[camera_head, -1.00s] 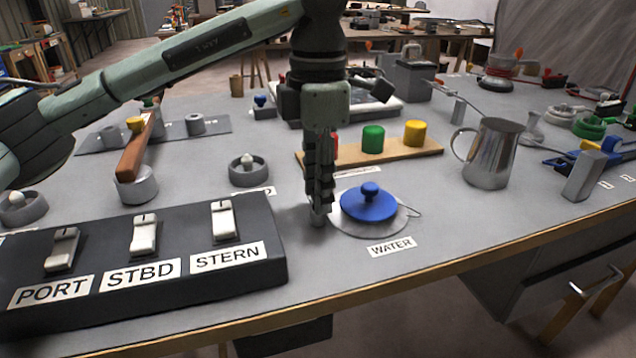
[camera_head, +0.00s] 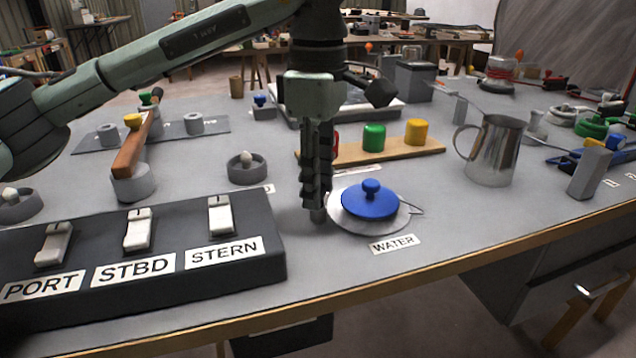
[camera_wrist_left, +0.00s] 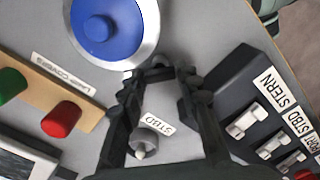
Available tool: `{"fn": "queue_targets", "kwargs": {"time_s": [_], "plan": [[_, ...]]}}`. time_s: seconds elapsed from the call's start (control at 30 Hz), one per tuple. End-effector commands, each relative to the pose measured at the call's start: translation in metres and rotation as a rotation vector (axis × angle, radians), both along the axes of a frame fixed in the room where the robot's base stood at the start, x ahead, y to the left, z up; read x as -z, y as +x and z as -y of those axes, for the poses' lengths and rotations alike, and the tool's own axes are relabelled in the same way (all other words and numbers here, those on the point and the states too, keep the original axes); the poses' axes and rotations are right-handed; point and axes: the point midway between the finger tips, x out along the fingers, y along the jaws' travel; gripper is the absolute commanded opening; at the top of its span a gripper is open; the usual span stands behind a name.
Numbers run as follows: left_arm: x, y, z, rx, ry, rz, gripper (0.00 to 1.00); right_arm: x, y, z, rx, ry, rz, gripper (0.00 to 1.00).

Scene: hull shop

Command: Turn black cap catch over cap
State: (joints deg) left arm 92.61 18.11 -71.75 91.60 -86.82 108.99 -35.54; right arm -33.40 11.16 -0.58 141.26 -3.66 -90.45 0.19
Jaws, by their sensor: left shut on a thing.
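The blue cap (camera_head: 369,199) with its round knob sits on a pale round plate (camera_head: 345,222) behind the WATER label (camera_head: 393,244). The cap also shows at the top of the left wrist view (camera_wrist_left: 106,26). My left gripper (camera_head: 317,205) points straight down just left of the cap, its fingers closed together low over the bench. In the left wrist view the fingertips (camera_wrist_left: 157,77) meet on a small dark piece at the plate's edge, seemingly the black cap catch. The fingers hide most of it, so its angle cannot be told. My right gripper is not in view.
A black switch box (camera_head: 140,262) with three white switches stands left of my gripper. A board (camera_head: 395,149) with red, green and yellow caps lies behind. A metal jug (camera_head: 492,150) stands to the right. The bench's front edge is close.

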Motion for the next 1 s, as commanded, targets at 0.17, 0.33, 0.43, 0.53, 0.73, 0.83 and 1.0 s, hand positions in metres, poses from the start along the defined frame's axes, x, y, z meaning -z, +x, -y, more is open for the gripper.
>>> {"fn": "queue_targets", "kwargs": {"time_s": [0.17,0.33,0.43,0.53,0.73,0.83,1.0], "plan": [[0.000,0.000,0.001,0.168,-0.002,0.002,0.04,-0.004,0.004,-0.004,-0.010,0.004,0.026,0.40],[0.000,0.000,0.001,0.329,-0.002,0.002,0.04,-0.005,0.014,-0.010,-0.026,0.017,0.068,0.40],[-0.001,0.000,0.001,0.424,-0.002,0.002,0.04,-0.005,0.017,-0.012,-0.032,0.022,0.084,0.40],[-0.001,0.000,0.001,0.516,-0.002,0.002,0.04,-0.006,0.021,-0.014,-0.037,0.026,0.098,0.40],[-0.001,0.000,0.001,0.683,-0.002,0.002,0.04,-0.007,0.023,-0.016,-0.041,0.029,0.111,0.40],[-0.001,0.000,0.001,0.751,-0.002,0.002,0.04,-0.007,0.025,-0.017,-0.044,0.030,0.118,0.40],[-0.001,0.000,0.001,0.841,-0.002,0.002,0.04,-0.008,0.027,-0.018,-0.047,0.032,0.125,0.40]]}}
